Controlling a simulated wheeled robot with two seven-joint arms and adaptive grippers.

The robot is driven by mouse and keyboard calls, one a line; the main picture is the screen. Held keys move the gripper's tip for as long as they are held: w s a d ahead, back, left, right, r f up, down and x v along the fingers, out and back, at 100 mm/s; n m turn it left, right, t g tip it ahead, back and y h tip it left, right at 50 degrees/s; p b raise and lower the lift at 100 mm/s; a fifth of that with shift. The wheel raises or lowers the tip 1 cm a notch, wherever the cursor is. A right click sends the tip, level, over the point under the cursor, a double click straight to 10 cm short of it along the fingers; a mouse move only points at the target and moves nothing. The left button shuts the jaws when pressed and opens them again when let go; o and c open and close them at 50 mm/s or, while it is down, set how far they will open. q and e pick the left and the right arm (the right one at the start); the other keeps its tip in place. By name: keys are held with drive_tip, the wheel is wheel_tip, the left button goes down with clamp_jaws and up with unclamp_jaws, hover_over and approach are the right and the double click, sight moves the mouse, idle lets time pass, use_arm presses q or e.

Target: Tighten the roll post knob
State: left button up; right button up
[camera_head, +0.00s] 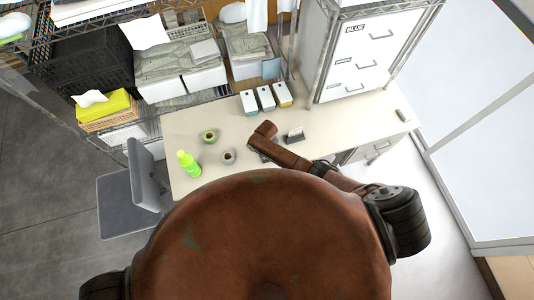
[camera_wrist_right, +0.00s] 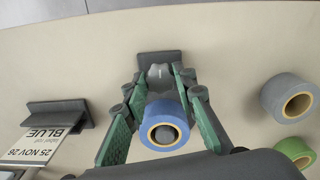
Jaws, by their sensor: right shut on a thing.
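In the right wrist view, my right gripper (camera_wrist_right: 159,74) has its green-padded fingers on both sides of a light grey knob (camera_wrist_right: 158,76). The fingertips look shut on this knob, in front of a dark grey base (camera_wrist_right: 160,57). A blue tape roll (camera_wrist_right: 150,112) with a yellow core ring lies between the fingers, nearer the camera. A rounded grey post end (camera_wrist_right: 168,134) shows inside its core. In the head view my brown right arm reaches over the table and hides the gripper and the blue roll. My left gripper is in neither view.
A dark holder (camera_wrist_right: 58,113) with a BLUE label (camera_wrist_right: 38,146) is left of my gripper. A drawer cabinet (camera_head: 360,50) stands behind.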

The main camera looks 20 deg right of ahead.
drive_tip(key=m+p, duration=0.1)
drive_tip(key=m, duration=0.4)
idle(0.5)
drive_tip(key=o, duration=1.2)
drive_tip(key=shift+c, duration=0.2)
wheel_tip(320, 180, up, 12)
idle(0.5)
